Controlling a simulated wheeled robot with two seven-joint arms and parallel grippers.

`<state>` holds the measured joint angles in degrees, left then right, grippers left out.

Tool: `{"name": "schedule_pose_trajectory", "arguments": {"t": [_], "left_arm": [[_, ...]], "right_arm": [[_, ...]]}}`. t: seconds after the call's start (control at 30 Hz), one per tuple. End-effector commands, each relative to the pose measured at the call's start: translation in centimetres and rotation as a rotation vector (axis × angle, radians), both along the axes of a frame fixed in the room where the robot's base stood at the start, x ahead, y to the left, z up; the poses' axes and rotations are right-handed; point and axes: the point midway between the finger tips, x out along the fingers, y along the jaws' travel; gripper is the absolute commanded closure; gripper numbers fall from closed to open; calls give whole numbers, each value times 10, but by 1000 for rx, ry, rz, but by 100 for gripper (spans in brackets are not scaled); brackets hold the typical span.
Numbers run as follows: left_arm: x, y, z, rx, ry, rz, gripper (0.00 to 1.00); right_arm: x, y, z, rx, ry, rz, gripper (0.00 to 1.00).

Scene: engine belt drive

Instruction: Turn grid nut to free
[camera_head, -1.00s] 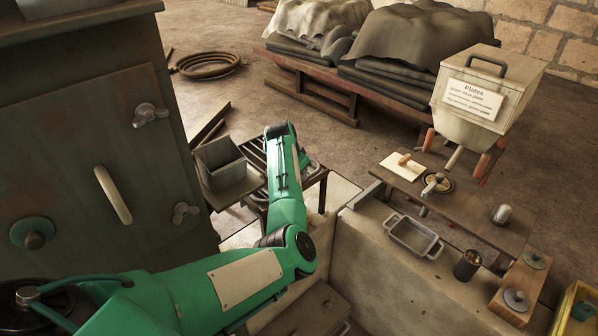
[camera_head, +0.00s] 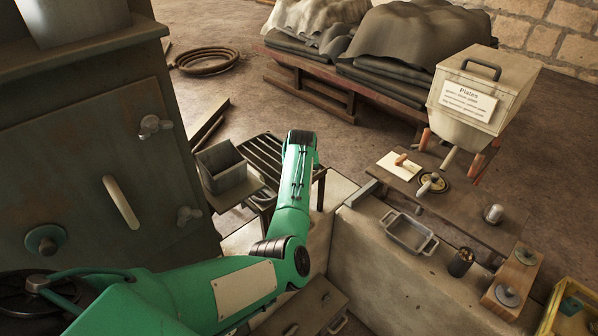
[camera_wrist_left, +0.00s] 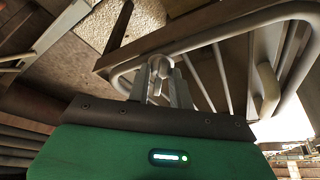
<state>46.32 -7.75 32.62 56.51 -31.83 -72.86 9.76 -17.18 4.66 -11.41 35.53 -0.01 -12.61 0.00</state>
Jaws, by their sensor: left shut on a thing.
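The dark slatted grid (camera_head: 262,158) stands beside the cabinet in the head view, partly covered by my green left arm. In the left wrist view the grid's pale metal bars (camera_wrist_left: 225,36) and its frame fill the upper right. My left gripper (camera_wrist_left: 161,72) is shut on a rounded metal piece, seemingly the grid nut (camera_wrist_left: 160,64), at the corner of the grid frame. The fingers hide part of it, so its thread and seating cannot be seen. In the head view my forearm hides the left fingers and the nut. My right gripper is in neither view.
A dark cabinet (camera_head: 85,150) with wing nuts and a handle stands close on the left. A small open metal box (camera_head: 224,170) sits beside the grid. A low stone wall (camera_head: 365,265) and a workbench with a tray (camera_head: 408,233) lie to the right.

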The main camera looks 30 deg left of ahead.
Motion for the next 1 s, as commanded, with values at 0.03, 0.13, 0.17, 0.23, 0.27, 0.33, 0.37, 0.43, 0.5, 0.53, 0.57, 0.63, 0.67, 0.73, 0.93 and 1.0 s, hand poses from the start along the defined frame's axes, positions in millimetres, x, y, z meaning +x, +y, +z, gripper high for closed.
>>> {"name": "schedule_pose_trajectory", "arguments": {"t": [0.03, 0.13, 0.17, 0.23, 0.27, 0.33, 0.37, 0.43, 0.5, 0.53, 0.57, 0.63, 0.67, 0.73, 0.93, 1.0], "left_arm": [[1, 0, -1, 1, 1, 42, 100], [1, -1, -1, 1, -1, 137, 100], [2, -1, -1, 1, 0, 166, 100], [2, -1, -2, 1, -1, 231, 100], [2, -2, -2, 1, -1, 259, 100], [2, -2, -2, 1, -1, 323, 100], [3, -2, -2, 1, -1, 349, 100], [3, -2, -2, 1, -1, 408, 100], [3, -2, -3, 0, -1, 463, 100], [3, -2, -3, 1, -1, 485, 100], [3, -2, -3, 1, 0, 506, 100], [4, -2, -2, 0, -2, 550, 100], [4, -2, -2, 0, -2, 568, 100], [4, -2, -2, 0, -1, 604, 100], [4, -3, -1, -1, -1, 675, 100], [4, -3, 0, -1, -1, 688, 100]], "right_arm": [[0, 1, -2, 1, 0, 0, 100], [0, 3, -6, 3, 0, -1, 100], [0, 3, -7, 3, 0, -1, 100], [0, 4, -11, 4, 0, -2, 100], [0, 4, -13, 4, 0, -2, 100], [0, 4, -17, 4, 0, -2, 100], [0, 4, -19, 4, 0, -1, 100], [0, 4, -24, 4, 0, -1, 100], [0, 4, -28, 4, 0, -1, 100], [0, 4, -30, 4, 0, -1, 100], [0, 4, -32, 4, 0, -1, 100], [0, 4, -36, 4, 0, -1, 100], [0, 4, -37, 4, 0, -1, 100], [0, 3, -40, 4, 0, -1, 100], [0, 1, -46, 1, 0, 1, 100], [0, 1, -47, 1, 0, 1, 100]]}}
